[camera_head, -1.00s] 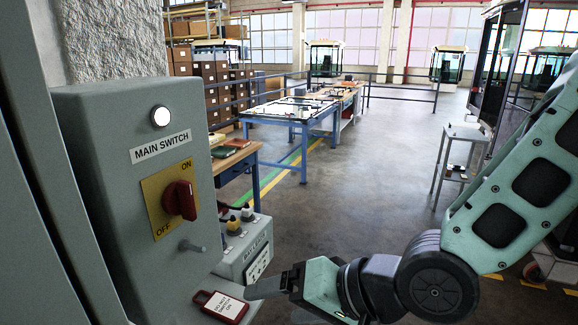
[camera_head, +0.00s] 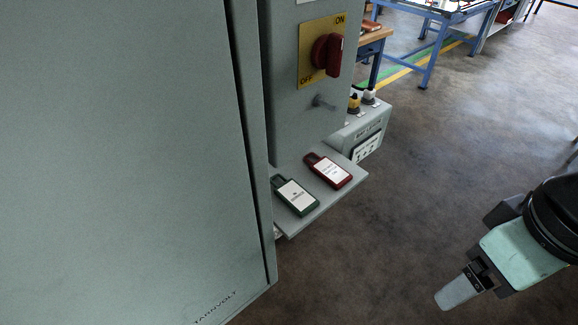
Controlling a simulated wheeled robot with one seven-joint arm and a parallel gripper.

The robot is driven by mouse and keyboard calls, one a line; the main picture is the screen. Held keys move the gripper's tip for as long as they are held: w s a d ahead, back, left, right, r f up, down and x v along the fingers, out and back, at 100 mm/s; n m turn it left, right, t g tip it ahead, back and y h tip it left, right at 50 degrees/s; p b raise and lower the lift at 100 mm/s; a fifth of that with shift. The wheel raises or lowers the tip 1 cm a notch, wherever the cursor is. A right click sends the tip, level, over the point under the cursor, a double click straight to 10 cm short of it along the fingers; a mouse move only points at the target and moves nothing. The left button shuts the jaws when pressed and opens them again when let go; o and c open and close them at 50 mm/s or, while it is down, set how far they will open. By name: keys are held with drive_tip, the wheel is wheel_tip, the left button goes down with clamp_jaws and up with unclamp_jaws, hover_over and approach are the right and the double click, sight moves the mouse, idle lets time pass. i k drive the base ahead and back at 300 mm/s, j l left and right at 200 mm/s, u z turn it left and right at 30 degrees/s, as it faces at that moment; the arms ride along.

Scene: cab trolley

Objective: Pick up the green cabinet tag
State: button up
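The green cabinet tag (camera_head: 295,196) lies flat on a small grey shelf (camera_head: 318,208) under the switch box. It has a white label and a dark green loop end. A red tag (camera_head: 328,170) with a white label lies just to its right on the same shelf. My gripper (camera_head: 456,293) is at the lower right, away from the shelf and over the floor, to the right of both tags. Its finger shows from the side, so I cannot tell whether it is open or shut. I see nothing held at its tip.
A large grey-green cabinet door (camera_head: 130,150) fills the left. A grey socket box (camera_head: 362,130) sits behind the shelf. The floor between shelf and gripper is clear.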

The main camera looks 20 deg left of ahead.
sight(299, 200)
drive_tip(key=u, duration=1.05)
